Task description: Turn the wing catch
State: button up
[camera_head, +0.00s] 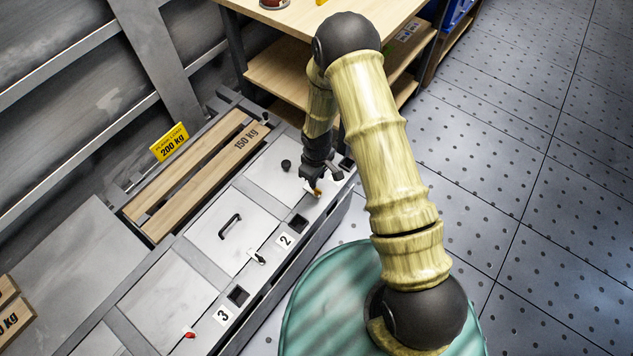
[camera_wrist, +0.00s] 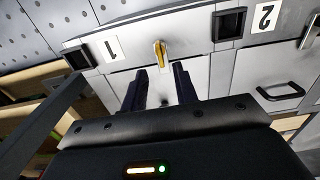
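The yellow wing catch (camera_wrist: 160,54) sits on the edge of the hatch marked 1, near the top middle of the wrist view. In the head view the catch (camera_head: 318,191) is a small yellow spot, partly hidden by my gripper. My gripper (camera_wrist: 160,72) is open, its two dark fingers apart with nothing held between them. The fingertips appear just short of the catch, one to each side of its line; I cannot tell the exact gap. In the head view my gripper (camera_head: 313,180) hangs over the hatch panel.
Hatch 3 has a red catch (camera_head: 190,334). A black knob (camera_head: 286,165) stands near my gripper. A wooden shelf unit (camera_head: 275,75) is close behind my arm. Open floor (camera_head: 530,200) lies to the right.

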aim_at(317, 189)
notch_tip(317, 189, up, 12)
jog(key=p, duration=0.1)
jog(key=shift+f+p, duration=0.2)
jog(key=shift+p, duration=0.2)
jog(key=s+d+r+m+t, duration=0.1)
jog(key=s+d+r+m, duration=0.5)
jog(key=r, duration=0.4)
jog(key=s+d+r+m+t, duration=0.2)
jog(key=s+d+r+m, duration=0.3)
jog(key=s+d+r, duration=0.4)
notch_tip(317, 189, up, 22)
jog(key=w+a+p, duration=0.1)
jog(key=w+p, duration=0.1)
jog(key=p, duration=1.8)
jog(key=shift+p, duration=0.35)
